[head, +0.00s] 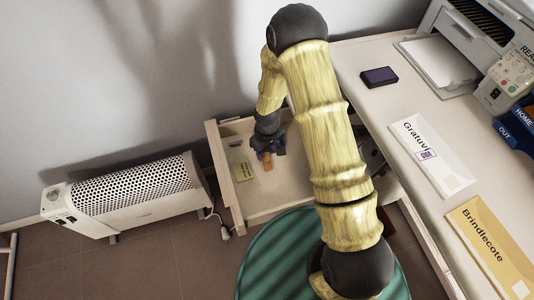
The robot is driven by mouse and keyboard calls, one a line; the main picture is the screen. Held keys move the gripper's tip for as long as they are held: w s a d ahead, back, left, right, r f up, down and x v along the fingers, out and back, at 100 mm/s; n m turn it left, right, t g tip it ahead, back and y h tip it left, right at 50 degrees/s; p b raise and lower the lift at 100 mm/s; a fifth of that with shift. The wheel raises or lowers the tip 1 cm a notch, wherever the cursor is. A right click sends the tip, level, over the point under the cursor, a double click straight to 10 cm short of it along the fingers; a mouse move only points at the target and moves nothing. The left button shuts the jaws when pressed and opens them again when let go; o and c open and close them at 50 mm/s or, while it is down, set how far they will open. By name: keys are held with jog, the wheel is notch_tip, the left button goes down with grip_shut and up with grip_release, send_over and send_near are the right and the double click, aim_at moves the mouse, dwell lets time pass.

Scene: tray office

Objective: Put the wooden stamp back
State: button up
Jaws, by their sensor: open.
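The wooden stamp (268,162), a small orange-brown piece, is in the open drawer (275,196) below the desk's left side. My gripper (265,153) reaches down into the drawer right at the stamp, with its jaws open. The stamp shows at the fingertips and is partly hidden by them. I cannot tell whether the fingers touch it. My arm crosses the middle of the view and hides the drawer's right part.
On the desk are a purple ink pad (379,76), a white envelope (440,165) with a purple mark, a tan envelope (490,248) and a printer (480,35). A white heater (130,195) stands left of the drawer.

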aim_at(267, 154)
notch_tip(267, 154, up, 7)
jog(key=shift+r+p, duration=0.1)
jog(key=shift+p, duration=0.7)
